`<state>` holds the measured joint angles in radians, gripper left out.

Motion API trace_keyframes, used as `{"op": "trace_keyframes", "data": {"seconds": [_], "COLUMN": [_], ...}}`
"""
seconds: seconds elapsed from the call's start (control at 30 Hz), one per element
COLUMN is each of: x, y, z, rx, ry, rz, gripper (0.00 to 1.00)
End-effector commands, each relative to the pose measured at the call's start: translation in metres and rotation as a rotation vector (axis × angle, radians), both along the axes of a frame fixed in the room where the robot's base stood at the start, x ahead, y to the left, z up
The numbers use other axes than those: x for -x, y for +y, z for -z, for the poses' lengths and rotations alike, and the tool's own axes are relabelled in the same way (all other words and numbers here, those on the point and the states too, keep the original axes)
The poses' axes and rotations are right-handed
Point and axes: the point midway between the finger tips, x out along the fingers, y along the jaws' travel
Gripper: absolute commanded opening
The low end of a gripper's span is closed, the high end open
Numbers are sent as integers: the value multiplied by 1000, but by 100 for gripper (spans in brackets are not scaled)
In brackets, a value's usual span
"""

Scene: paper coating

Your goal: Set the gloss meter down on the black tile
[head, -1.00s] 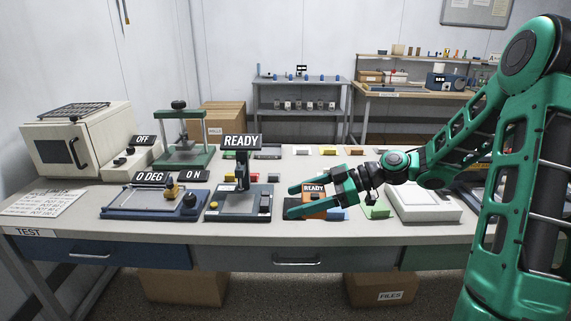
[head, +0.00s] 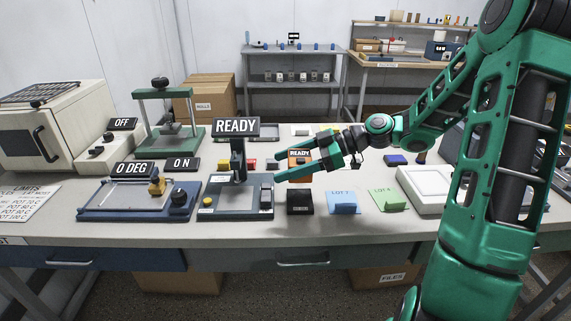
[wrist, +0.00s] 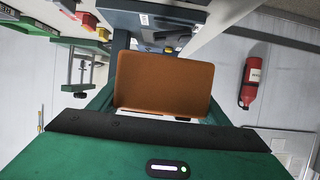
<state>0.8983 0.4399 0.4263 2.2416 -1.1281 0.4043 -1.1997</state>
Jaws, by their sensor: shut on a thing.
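The gloss meter (head: 300,169) is an orange block with a small READY display on top. My gripper (head: 285,163) is shut on it, one green finger on each side. In the wrist view the gloss meter (wrist: 165,82) shows as a brown-orange face between the fingers. In the head view the meter appears above and behind the black tile (head: 300,206), apart from it. The black tile is a small dark block with a white label, near the front of the bench, with nothing on it. The wrist view does not clearly show the tile.
A grey instrument with a READY sign (head: 238,196) stands just left of the tile. The bench front edge is clear.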

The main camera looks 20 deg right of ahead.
Motion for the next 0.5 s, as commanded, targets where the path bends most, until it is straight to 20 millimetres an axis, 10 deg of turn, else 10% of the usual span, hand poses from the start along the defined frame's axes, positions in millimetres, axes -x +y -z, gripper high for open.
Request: {"op": "trace_keyframes", "data": {"seconds": [0.5], "x": [0], "y": [-4], "z": [20], "rx": [-3], "ry": [2], "rz": [6], "gripper": [39]}}
